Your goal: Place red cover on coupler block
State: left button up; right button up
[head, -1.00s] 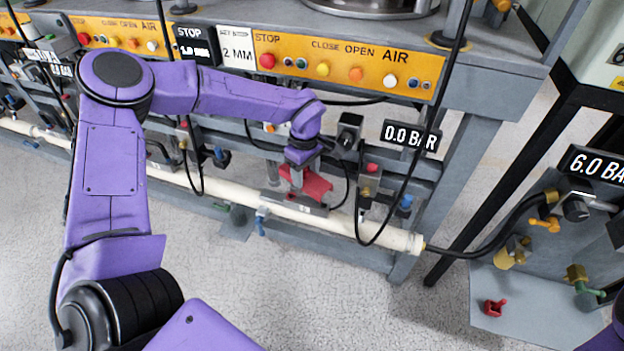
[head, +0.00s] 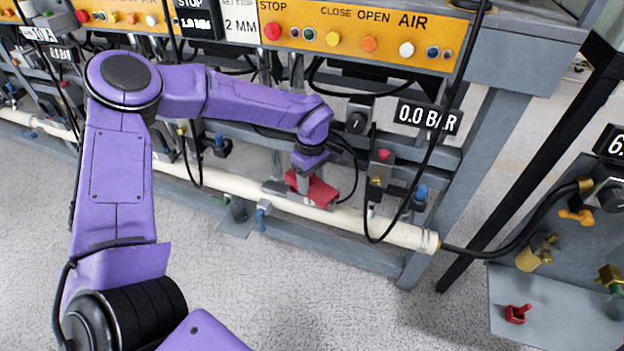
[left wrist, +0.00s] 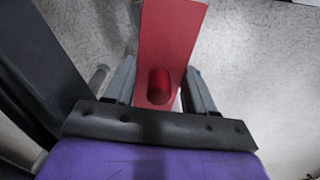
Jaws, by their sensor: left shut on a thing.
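The red cover (head: 320,193) is in my left gripper (head: 303,181), just above the white pipe in the head view. The left wrist view also shows the cover (left wrist: 172,38), a flat red piece with a round boss, between the fingers of the gripper (left wrist: 160,88), which is shut on it. A grey block (head: 313,202) with a small label sits at the pipe under the cover. It may be the coupler block; the cover and gripper hide part of it. I cannot tell whether cover and block touch. My right gripper is not in view.
The white pipe (head: 385,230) runs along the grey frame. A hanging black cable (head: 368,205) and a valve with a red button (head: 384,158) stand right of the gripper. A red fitting (head: 517,313) lies on the right-hand shelf. The floor in front is clear.

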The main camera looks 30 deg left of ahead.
pick_arm(q)
jog(key=shift+f, duration=0.55)
jog(key=o, duration=1.2)
notch_tip(320, 180, up, 8)
jog(key=shift+f+p, duration=0.25)
jog(key=shift+p, duration=1)
